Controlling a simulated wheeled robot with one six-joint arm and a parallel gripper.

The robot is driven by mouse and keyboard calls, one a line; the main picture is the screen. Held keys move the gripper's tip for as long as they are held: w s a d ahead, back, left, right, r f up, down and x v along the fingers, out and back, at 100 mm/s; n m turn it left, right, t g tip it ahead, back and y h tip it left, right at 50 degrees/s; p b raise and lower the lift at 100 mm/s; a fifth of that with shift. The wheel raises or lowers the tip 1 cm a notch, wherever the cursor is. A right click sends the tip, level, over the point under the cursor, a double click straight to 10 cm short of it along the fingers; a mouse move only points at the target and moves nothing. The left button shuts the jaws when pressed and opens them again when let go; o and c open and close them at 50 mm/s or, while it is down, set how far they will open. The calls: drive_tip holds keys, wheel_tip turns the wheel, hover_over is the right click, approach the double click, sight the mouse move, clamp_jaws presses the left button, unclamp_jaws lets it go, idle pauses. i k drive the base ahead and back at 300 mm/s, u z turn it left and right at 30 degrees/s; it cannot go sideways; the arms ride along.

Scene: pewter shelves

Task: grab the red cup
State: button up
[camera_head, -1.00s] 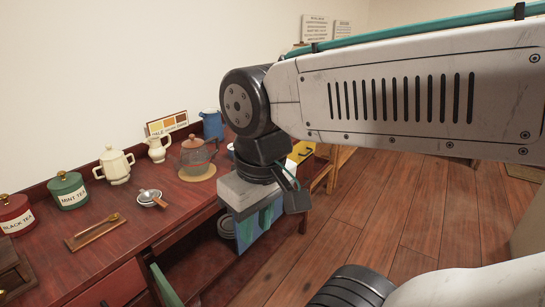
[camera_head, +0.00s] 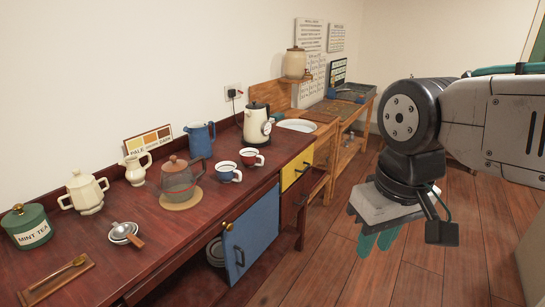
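The red cup (camera_head: 251,159) stands upright on the dark red wooden counter, near its front edge. It is dark inside, and a blue cup (camera_head: 228,173) stands just left of it. My gripper (camera_head: 377,241) hangs over the floor on the right, well apart from the red cup and in front of the counter. Its teal fingers point down with a gap between them, and nothing shows in it. Its grey body hides part of the fingers.
A white kettle (camera_head: 257,123) and a white plate (camera_head: 297,125) stand behind the red cup. A blue cabinet door (camera_head: 252,235) hangs below. The floor (camera_head: 310,270) is clear.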

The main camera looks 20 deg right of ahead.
sight(253, 159)
drive_tip(key=z, duration=0.25)
drive_tip(key=i, duration=1)
drive_tip(key=z, duration=0.75)
